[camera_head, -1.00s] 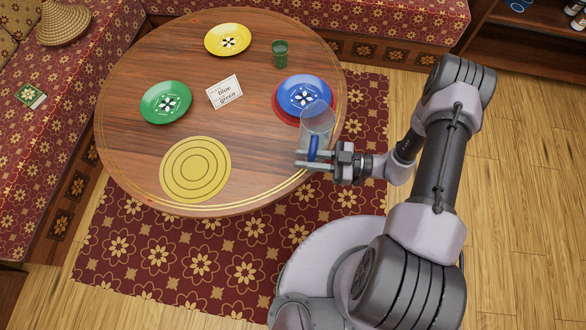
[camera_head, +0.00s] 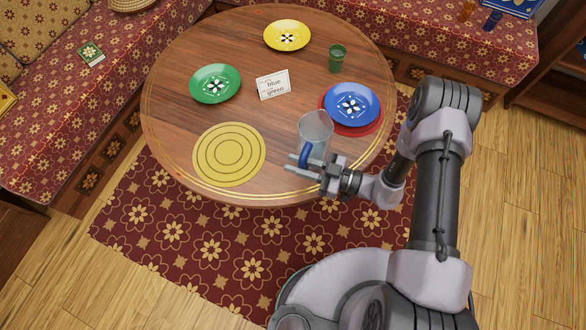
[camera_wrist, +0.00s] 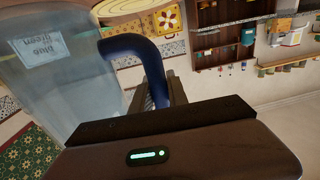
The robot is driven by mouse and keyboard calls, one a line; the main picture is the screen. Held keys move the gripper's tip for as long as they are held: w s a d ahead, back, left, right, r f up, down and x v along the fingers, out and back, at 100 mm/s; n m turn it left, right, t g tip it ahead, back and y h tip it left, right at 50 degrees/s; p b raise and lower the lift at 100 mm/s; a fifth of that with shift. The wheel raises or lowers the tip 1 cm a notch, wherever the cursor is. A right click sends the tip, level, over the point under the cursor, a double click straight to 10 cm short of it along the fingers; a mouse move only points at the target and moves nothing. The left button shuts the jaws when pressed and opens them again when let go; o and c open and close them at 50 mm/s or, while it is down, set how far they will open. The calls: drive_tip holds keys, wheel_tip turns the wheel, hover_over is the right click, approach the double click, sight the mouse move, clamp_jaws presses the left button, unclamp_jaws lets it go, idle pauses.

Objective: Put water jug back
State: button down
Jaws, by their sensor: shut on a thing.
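The water jug (camera_head: 316,128) is clear with a blue handle (camera_head: 305,155). It is over the near right part of the round table, left of and below the blue plate in the head view. My gripper (camera_head: 307,168) is shut on the jug's handle. In the wrist view the clear jug body (camera_wrist: 65,75) fills the left side and the blue handle (camera_wrist: 145,55) runs down between the fingers. The jug looks roughly upright; I cannot tell whether its base touches the table. A yellow round mat (camera_head: 229,154) with dark rings lies bare to its left.
The round wooden table (camera_head: 205,115) also holds a blue plate (camera_head: 352,104) on a red mat, a green plate (camera_head: 215,83), a yellow plate (camera_head: 287,35), a green cup (camera_head: 337,57) and a small card (camera_head: 273,85). Bare tabletop lies between the card and the yellow mat.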

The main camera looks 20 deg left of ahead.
drive_tip(key=shift+w+a+f+b, duration=0.1)
drive_tip(key=shift+a+f+b, duration=0.15)
drive_tip(key=shift+f+b, duration=0.5)
drive_tip(key=shift+a+f+b, duration=0.25)
drive_tip(key=shift+f+b, duration=0.05)
drive_tip(key=shift+f, duration=0.7)
drive_tip(key=shift+f, duration=0.15)
drive_tip(key=c, duration=1.3)
unclamp_jaws()
